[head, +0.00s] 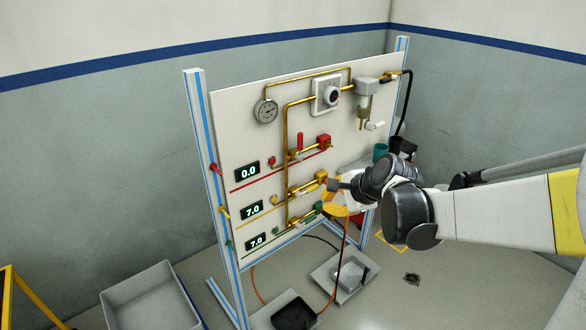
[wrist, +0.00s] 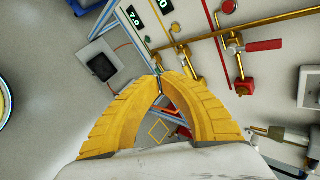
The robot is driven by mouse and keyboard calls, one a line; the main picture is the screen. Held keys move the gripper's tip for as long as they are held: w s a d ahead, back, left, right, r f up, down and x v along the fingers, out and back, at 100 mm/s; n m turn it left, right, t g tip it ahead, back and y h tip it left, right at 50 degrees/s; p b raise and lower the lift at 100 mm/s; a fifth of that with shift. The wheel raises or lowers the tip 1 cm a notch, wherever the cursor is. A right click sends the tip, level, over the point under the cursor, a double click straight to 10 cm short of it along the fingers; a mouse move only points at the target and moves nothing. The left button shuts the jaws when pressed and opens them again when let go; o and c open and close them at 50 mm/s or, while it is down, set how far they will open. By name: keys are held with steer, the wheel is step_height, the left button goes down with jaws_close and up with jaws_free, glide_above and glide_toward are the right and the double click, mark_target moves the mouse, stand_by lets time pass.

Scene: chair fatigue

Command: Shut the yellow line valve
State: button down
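The yellow line valve (head: 308,187) sits on the middle line of the upright panel in the head view, beside a display reading 7.0. Its yellow handle appears to lie along the pipe. My gripper (head: 328,203) is close to the right end of this valve, just below it. In the wrist view, the two yellow fingers of my gripper (wrist: 159,82) come together at their tips, with nothing clearly held between them. Brass fittings of the yellow line show just past the tips; the handle is partly hidden there, and contact cannot be told.
Above is the red valve (head: 299,142), its handle upright across its line; its display reads 0.0. Below is the green valve (head: 307,217), very near the fingers. A gauge (head: 265,111) and a regulator (head: 331,95) sit higher. Grey trays (head: 150,299) stand on the floor.

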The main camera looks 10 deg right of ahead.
mark_target(309, 190)
steer(key=w+d+f+m+t+y, duration=0.1)
steer(key=w+d+f+m, duration=0.2)
steer(key=w+f+m, duration=0.3)
steer(key=w+d+f+m+t+y+p, duration=0.1)
steer(key=w+d+f+m, duration=0.2)
steer(key=w+f+m, duration=0.3)
step_height(309, 190, down, 3)
steer(key=shift+w+f+m, duration=0.1)
steer(key=shift+w+m, duration=0.15)
steer(key=shift+m, duration=0.65)
steer(key=shift+w, duration=0.1)
steer(key=b+x, duration=0.4)
steer(key=x, duration=0.6)
steer(key=r, duration=0.4)
steer(key=shift+w+a+r+b, duration=0.15)
steer(key=shift+w+a+b, duration=0.1)
steer(key=shift+w+b, duration=0.1)
steer(key=shift+w, duration=0.1)
steer(key=shift+r+t, duration=0.2)
steer(key=shift+t, duration=0.1)
